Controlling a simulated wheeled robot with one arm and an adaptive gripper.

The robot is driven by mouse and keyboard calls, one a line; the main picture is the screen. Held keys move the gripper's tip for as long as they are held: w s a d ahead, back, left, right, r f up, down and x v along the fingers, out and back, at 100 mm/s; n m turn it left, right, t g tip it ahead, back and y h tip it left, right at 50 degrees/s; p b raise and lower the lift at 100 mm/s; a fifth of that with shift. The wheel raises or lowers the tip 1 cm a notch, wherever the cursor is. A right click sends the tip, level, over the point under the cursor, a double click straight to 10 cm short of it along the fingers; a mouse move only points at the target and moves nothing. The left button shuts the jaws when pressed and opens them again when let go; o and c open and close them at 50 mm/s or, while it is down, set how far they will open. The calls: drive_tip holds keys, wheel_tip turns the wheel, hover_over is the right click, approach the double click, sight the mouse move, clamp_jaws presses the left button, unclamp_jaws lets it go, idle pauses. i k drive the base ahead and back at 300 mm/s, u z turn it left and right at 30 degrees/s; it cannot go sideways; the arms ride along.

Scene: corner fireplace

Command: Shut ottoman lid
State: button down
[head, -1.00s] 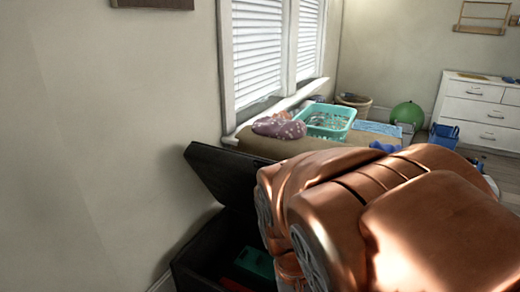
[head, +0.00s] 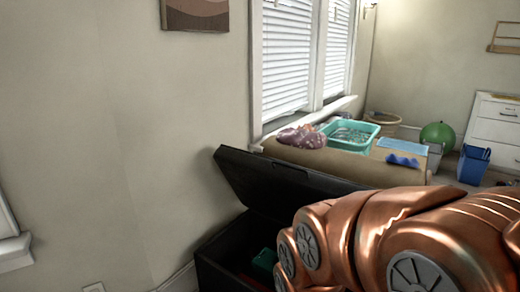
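The black ottoman stands against the wall, low in the middle of the head view. Its lid (head: 268,185) is raised and tilted up on the side toward the window. The open box (head: 215,262) below it shows a dark inside with a green thing (head: 265,259) and a bit of red in it. My copper-coloured arm covers the right part of the ottoman and part of the lid. My gripper is not in view, and I cannot tell whether the arm touches the lid.
Behind the lid is a tan bench (head: 330,158) with a teal basket (head: 350,134) and a purple patterned bundle (head: 302,137). A blue bin (head: 473,165), a green ball (head: 437,134) and a white dresser (head: 496,130) stand farther right. Bare wall lies to the left.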

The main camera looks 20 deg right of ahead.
sight(276, 190)
drive_tip(key=u, duration=0.3)
drive_tip(key=i, duration=1.25)
drive_tip(key=z, duration=0.05)
